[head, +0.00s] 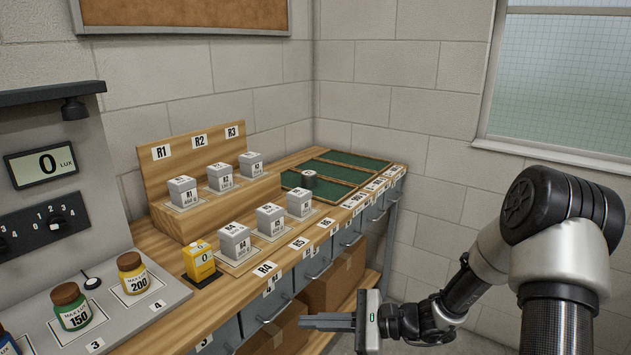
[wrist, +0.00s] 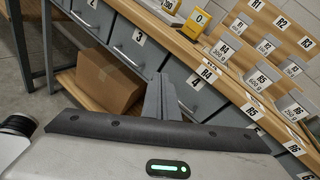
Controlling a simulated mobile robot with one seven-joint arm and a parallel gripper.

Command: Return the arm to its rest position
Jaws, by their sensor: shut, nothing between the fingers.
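My gripper (head: 328,321) is in front of the bench at the lower middle of the head view, pointing left, apart from the drawer fronts. Its fingers are together with nothing between them. In the wrist view the shut fingers (wrist: 160,97) show in front of the grey drawers. My arm (head: 520,250) comes in from the right side of the head view, bent at the elbow.
The wooden bench (head: 163,321) carries grey labelled blocks (head: 235,241), a yellow device (head: 199,261), jars (head: 132,273) and a green-lined tray (head: 349,159). Drawers (head: 267,310) sit below its edge. A cardboard box (wrist: 108,83) stands on the lower shelf. A window is at right.

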